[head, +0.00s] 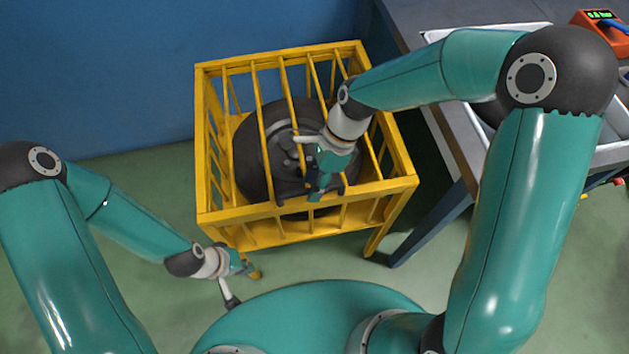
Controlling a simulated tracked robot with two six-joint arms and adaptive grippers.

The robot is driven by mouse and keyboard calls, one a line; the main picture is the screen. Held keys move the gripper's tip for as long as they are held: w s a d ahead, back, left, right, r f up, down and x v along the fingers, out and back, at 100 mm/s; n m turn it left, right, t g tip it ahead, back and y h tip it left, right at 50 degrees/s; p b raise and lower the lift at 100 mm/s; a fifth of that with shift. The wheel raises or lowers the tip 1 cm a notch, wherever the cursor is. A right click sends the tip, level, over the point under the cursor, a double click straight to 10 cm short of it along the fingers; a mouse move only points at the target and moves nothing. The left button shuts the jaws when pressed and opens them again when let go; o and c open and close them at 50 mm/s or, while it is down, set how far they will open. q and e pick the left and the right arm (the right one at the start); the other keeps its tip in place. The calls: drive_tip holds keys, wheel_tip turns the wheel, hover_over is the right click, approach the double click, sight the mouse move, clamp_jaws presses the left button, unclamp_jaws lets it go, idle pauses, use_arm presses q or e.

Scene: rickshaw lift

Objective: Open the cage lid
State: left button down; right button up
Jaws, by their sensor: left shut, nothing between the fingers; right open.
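The yellow cage (208,216) stands on the floor in the middle of the head view. Its barred lid (290,58) lies across the top and looks shut. A dark round wheel (262,150) sits inside, seen between the bars. My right gripper (323,190) is open over the front part of the lid, pointing down near the front rail. Whether it touches a bar I cannot tell. My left gripper (231,301) is shut and empty, low in front of the cage's front left corner and apart from it.
A grey workbench (448,139) stands right of the cage, with a white tray (437,33) and an orange device with a green display (598,17) on it. A blue wall (110,70) is behind the cage. Green floor is clear to the cage's left.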

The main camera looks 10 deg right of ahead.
drive_tip(key=shift+f, duration=0.1)
clamp_jaws()
idle(0.4)
